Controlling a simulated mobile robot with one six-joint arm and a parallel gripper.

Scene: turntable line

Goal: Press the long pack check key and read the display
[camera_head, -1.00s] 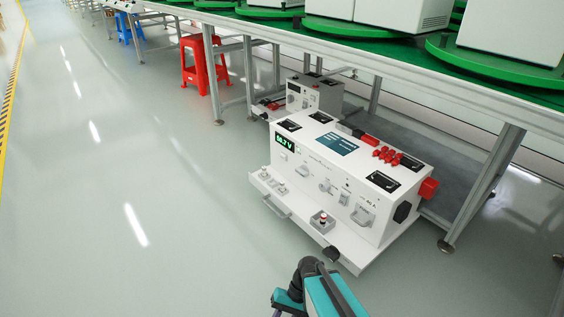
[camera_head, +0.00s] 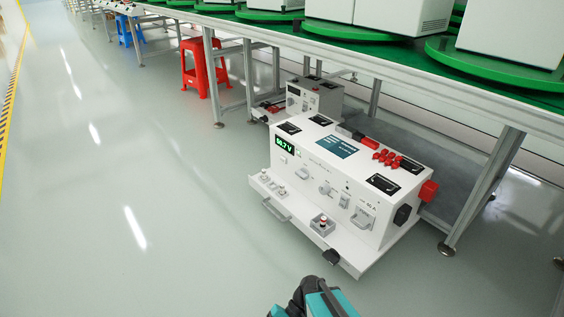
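A white battery-test style box (camera_head: 316,172) stands on the floor in front of the line. A small lit green display (camera_head: 285,146) on its upper left front reads about 50.7 V, though the first digit is hard to make out. The front face carries knobs, switches and handles. A front ledge holds small grey switches (camera_head: 273,184) at left and a grey block with a red button (camera_head: 322,223) at right. No key label is legible enough to tell which is the long pack check key. Part of my teal and black arm shows at the bottom edge; my gripper is not visible.
A second, smaller box (camera_head: 318,96) stands behind, under the table. The line table (camera_head: 420,75) with green turntables (camera_head: 497,58) runs above, its grey legs (camera_head: 484,190) at right. A red stool (camera_head: 203,66) is farther back. The floor at left is clear.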

